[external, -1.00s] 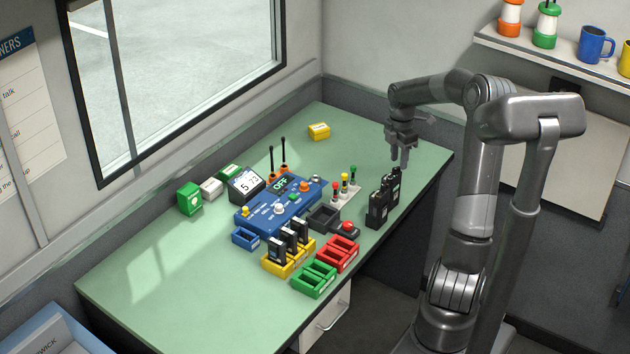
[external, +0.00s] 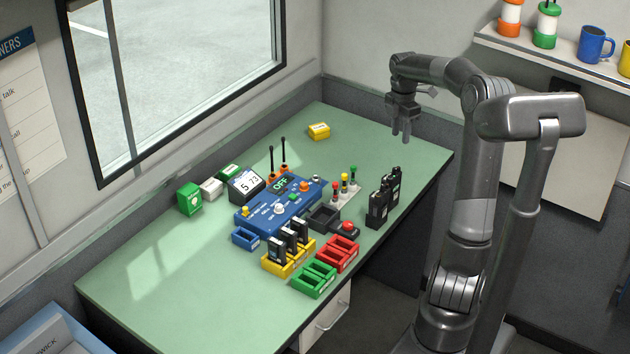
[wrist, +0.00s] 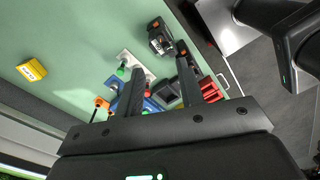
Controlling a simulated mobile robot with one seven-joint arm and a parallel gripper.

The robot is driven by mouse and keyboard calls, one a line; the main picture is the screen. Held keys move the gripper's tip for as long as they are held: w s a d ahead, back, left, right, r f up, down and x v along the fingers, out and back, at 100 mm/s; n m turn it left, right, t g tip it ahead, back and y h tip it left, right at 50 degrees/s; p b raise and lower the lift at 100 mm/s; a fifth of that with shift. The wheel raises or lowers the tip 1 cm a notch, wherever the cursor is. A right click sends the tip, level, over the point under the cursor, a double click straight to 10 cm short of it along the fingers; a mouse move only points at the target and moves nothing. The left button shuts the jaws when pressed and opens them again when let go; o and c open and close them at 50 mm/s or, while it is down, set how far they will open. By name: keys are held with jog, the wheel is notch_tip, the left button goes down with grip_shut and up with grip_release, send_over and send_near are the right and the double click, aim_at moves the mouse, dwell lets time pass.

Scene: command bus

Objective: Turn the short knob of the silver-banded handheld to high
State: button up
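Black handhelds (external: 378,208) stand upright, close together, near the table's right edge. They also show from above in the wrist view (wrist: 159,40), just beyond the fingers. More black handhelds (external: 288,240) stand in a yellow tray (external: 272,266) at the front. A silver band and the short knobs are too small to make out, so I cannot tell which handheld is the silver-banded one. My gripper (external: 400,137) hangs in the air above and behind the standing handhelds, touching nothing. Its two fingers are apart and empty in the wrist view (wrist: 160,70).
A blue console (external: 262,224) with knobs and two antennas fills the table's middle. A light strip with coloured knobs (external: 345,192) lies between it and the handhelds. Red (external: 338,262) and green (external: 314,288) trays are at the front edge. The table's left part is clear.

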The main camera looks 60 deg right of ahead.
aim_at(398, 168)
jog(key=f+n, duration=0.1)
jog(key=f, duration=0.4)
jog(key=f+n, duration=0.1)
jog(key=f, duration=0.4)
jog(key=shift+s+a+f, duration=0.1)
jog(key=shift+s+f, duration=0.1)
jog(key=shift+f, duration=0.2)
jog(key=shift+c, duration=0.5)
grip_shut()
